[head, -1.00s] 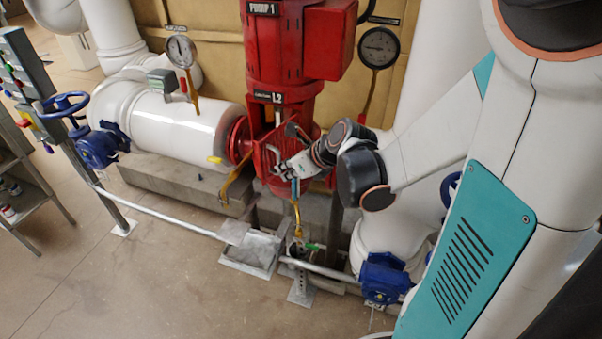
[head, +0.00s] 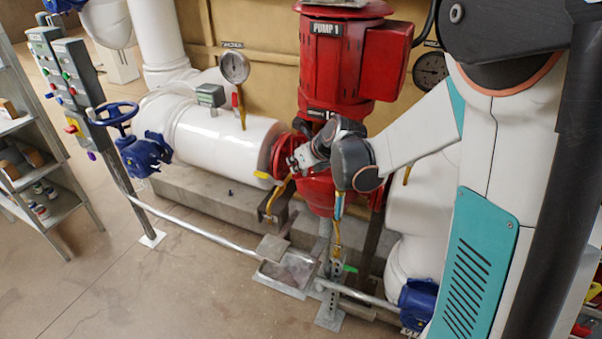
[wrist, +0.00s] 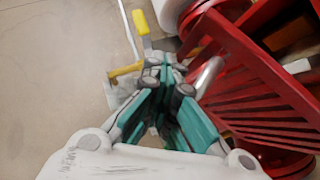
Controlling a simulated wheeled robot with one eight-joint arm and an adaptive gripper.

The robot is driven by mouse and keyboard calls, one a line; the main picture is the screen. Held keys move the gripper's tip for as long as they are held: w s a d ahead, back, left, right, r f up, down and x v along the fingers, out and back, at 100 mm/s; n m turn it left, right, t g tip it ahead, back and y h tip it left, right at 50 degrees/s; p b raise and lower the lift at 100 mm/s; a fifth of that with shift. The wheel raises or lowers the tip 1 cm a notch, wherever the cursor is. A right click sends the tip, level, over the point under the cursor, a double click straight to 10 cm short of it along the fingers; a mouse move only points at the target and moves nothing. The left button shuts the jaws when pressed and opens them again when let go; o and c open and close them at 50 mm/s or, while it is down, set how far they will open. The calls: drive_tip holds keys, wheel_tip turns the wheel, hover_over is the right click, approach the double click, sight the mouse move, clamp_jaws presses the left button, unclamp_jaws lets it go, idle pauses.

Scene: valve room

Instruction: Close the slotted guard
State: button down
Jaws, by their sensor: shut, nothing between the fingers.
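The slotted guard (wrist: 258,85) is a red panel with long parallel slots, standing at an angle on the right of the wrist view. A silver bar handle (wrist: 209,76) is at its left edge. My gripper (wrist: 167,64) is shut and empty, just left of the handle; I cannot tell whether they touch. In the head view my gripper (head: 297,160) is in front of the red pump (head: 345,65), near the white pipe's red flange. My wrist hides most of the guard there.
A yellow-handled valve (wrist: 141,22) lies beyond my fingertips. A white pipe (head: 215,130) runs left of the pump. A low metal rail (head: 200,232) crosses the floor in front. A blue handwheel valve (head: 145,155) and control panel (head: 75,85) stand left. Open floor lies in front.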

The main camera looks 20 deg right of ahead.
drive_tip(key=shift+w, duration=0.75)
drive_tip(key=shift+s, duration=0.1)
idle(0.8)
